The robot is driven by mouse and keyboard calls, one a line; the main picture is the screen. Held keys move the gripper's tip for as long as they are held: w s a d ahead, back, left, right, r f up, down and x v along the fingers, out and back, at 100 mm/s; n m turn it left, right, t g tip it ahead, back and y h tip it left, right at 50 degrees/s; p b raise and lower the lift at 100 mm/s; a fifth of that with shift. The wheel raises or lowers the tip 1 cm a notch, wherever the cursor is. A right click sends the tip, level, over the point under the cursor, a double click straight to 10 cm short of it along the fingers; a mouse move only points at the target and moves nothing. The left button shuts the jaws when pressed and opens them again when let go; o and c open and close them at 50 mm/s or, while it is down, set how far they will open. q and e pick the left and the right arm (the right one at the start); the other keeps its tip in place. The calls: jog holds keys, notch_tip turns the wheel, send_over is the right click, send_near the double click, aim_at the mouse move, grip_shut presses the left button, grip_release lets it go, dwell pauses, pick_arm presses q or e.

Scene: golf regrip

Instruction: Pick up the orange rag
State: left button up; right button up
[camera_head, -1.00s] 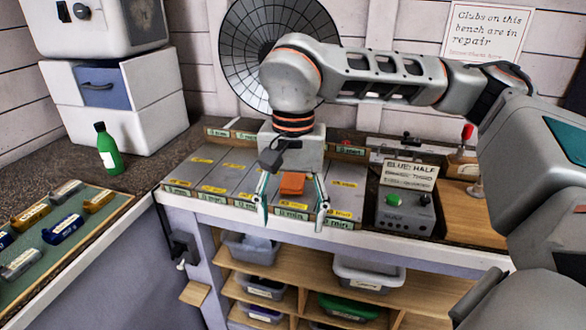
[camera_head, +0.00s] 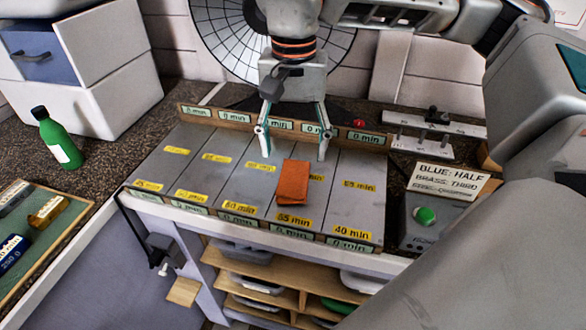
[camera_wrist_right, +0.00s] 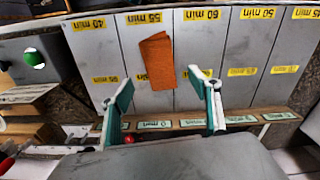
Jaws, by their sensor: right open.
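The orange rag (camera_head: 293,182) is a folded rectangle lying flat on a grey lane of the board, just above the "55 min" label. It also shows in the right wrist view (camera_wrist_right: 157,60), beyond the fingertips. My right gripper (camera_head: 292,148) is open and empty, with its fingers pointing down behind the rag, near the board's back rail. In the right wrist view its two fingers (camera_wrist_right: 157,85) stand wide apart, the rag lying ahead between their lines and not touched. My left gripper is not in view.
The grey lane board (camera_head: 228,190) has low labelled rails front and back. A control box with a green button (camera_head: 424,215) and a sign (camera_head: 447,180) stand at right. A green bottle (camera_head: 57,138) stands at left beside a tray (camera_head: 52,235). A round mesh disc (camera_head: 225,45) is behind.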

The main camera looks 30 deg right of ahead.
aim_at(294, 175)
notch_tip(294, 175, down, 2)
jog(key=shift+s, duration=0.15)
jog(key=shift+f, duration=2.7)
jog(key=c, duration=0.8)
